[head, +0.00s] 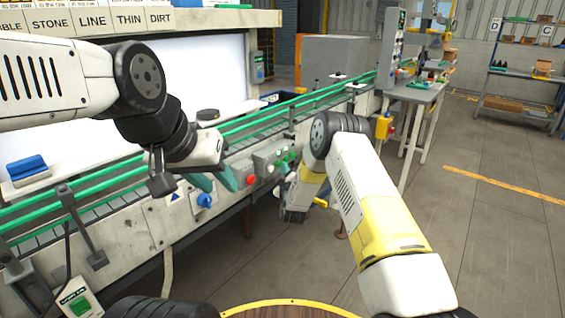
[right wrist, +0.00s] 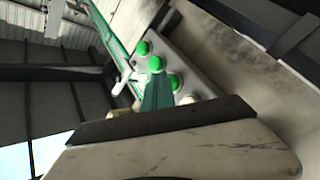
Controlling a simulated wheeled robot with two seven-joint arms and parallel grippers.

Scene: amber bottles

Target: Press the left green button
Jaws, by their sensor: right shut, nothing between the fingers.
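A grey control box (head: 268,156) on the conveyor's side carries small green buttons (head: 281,164), partly hidden by my right wrist in the head view. In the right wrist view three green domes show: one upper left (right wrist: 143,48), one in the middle (right wrist: 155,63) and one lower right (right wrist: 175,82). My right gripper (right wrist: 157,90) is shut and empty, its teal fingertips just below the middle dome in the picture. I cannot tell whether they touch it. My left gripper (head: 215,180) is open and empty, in front of the conveyor's side, left of the box.
A red button (head: 250,180) and a blue knob (head: 204,200) are on the conveyor's side near my left gripper. The conveyor's green rails (head: 235,127) run above. A box with a green button (head: 79,305) is at lower left. The floor at right is clear.

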